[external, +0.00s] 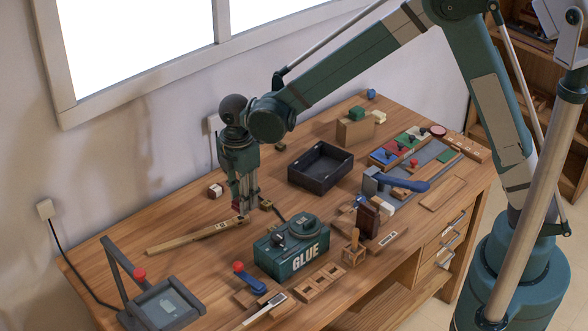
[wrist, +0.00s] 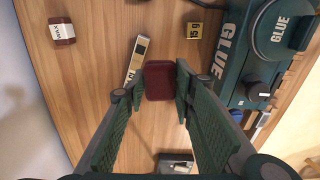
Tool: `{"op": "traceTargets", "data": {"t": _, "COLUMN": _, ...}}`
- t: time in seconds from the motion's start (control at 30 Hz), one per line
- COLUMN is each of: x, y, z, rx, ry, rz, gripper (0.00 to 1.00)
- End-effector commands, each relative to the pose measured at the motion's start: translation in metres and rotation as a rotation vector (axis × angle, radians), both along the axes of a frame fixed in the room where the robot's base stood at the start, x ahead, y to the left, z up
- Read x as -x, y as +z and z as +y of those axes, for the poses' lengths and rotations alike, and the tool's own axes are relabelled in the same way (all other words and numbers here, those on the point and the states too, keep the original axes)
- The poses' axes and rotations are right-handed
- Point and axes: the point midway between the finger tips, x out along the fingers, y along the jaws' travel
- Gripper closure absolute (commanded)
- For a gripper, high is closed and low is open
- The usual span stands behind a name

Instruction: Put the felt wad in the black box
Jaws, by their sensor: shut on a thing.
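The felt wad, seen as a dark red block (wrist: 158,80), is between the fingers of my gripper (wrist: 157,88) in the wrist view. In the external view my gripper (external: 242,208) points down close to the table, left of the glue tin, with a bit of red at its fingertips. It is shut on the wad; I cannot tell whether the wad touches the table. The black box (external: 320,182) is an open tray on the table, to the right of my gripper and behind the glue tin. Its visible inside looks empty.
The green glue tin (external: 290,248) stands close to my gripper. A wooden ruler (external: 190,238) and a small wax block (external: 215,191) lie left of it. Blocks (external: 355,128) stand behind the box. Tools crowd the right side.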

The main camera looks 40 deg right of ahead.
Motion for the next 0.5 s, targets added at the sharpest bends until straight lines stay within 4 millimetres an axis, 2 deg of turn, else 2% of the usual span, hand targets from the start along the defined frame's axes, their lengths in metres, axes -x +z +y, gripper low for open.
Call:
{"op": "traceTargets", "data": {"t": 0.03, "x": -0.006, "y": 0.001, "z": -0.016, "rx": 0.000, "ry": -0.007, "rz": 0.000, "gripper": 0.79}}
{"op": "traceTargets", "data": {"t": 0.5, "x": -0.037, "y": 0.002, "z": -0.139, "rx": 0.000, "ry": -0.030, "rz": 0.001, "gripper": 0.79}}
